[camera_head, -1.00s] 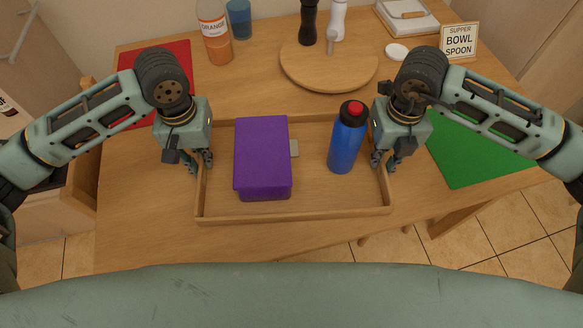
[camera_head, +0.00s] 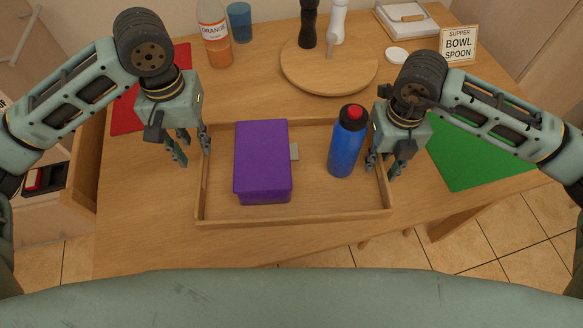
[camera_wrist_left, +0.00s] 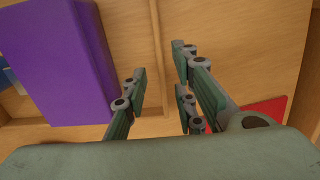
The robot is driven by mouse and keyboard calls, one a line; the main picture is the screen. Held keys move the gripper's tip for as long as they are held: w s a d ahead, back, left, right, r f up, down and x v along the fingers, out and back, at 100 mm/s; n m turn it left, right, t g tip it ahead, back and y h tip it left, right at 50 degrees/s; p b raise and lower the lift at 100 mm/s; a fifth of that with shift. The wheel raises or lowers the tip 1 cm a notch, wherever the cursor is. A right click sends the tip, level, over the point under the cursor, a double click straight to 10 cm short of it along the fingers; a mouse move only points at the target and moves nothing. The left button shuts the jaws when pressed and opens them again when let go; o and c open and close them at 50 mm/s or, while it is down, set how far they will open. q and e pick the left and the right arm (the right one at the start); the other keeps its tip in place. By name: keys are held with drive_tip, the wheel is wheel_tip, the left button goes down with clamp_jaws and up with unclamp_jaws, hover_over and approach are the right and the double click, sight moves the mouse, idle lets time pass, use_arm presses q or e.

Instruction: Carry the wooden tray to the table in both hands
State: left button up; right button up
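The wooden tray (camera_head: 300,217) lies flat on the wooden table. It holds a purple box (camera_head: 262,160) on its left and an upright blue bottle (camera_head: 346,145) with a red-and-black cap on its right. My left gripper (camera_head: 190,150) is open and empty, above the tray's left wall. In the left wrist view the open fingers (camera_wrist_left: 160,90) are apart, with the tray wall showing between them and the purple box (camera_wrist_left: 65,65) to the left. My right gripper (camera_head: 384,166) appears open, its fingers on either side of the tray's right wall, close to the bottle.
A round board (camera_head: 328,75) with two grinders stands behind the tray. An orange bottle (camera_head: 215,40) and blue cup (camera_head: 239,22) are at the back left. A red mat (camera_head: 125,115) lies left, a green mat (camera_head: 475,155) right. A sign (camera_head: 459,45) stands back right.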

drive_tip(key=shift+r, duration=0.25)
use_arm(q)
wheel_tip(320, 180, up, 5)
use_arm(e)
wheel_tip(320, 180, up, 12)
drive_tip(key=shift+f, duration=0.25)
use_arm(q)
drive_tip(key=shift+s+f, duration=0.1)
use_arm(e)
drive_tip(key=shift+s+f, duration=0.1)
idle(0.4)
